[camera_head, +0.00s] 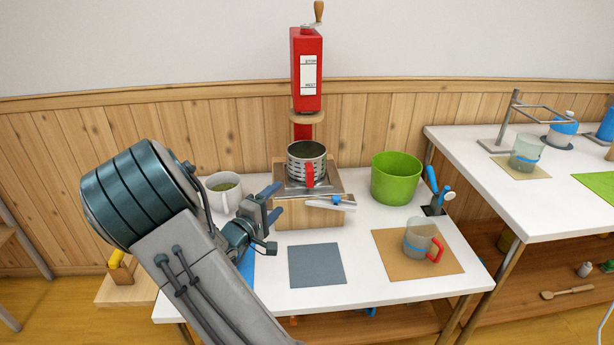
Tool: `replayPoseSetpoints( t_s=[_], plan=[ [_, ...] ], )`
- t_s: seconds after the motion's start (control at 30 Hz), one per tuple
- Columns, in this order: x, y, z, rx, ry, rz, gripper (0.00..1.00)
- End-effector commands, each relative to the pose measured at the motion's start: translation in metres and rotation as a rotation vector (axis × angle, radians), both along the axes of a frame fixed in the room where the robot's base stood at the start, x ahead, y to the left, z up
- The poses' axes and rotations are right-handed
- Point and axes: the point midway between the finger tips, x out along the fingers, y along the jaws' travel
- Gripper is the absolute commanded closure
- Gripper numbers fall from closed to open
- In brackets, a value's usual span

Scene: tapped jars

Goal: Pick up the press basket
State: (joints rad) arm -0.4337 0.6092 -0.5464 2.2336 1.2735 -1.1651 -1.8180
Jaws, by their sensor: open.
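The press basket (306,158) is a perforated metal cylinder with a red handle facing me. It stands upright on the metal plate of the wooden press base (309,213), below the red press column (307,72) with its crank on top. My gripper (272,202) is open and empty, to the left of the basket and a little lower in the picture, apart from it. Its two blue-tipped fingers point right, towards the press base. The inside of the basket shows only in part.
A green bucket (396,178) stands right of the press. A clear jug (420,240) with a red handle sits on a brown mat (386,262). A grey mat (316,266) lies bare in front.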

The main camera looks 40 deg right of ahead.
Motion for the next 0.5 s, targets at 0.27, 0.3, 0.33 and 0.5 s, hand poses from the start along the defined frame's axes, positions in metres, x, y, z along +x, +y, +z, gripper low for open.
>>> replayPoseSetpoints(
  t_s=[0.27, 0.3, 0.33, 0.5],
  plan=[
    [0.019, -0.052, -0.002, 0.001, -0.001, -0.004, 0.35],
    [0.021, -0.057, -0.001, 0.000, -0.001, -0.003, 0.35],
    [0.023, -0.061, -0.001, 0.000, -0.001, -0.002, 0.35],
    [0.027, -0.071, 0.000, 0.002, 0.000, 0.000, 0.35]
  ],
)
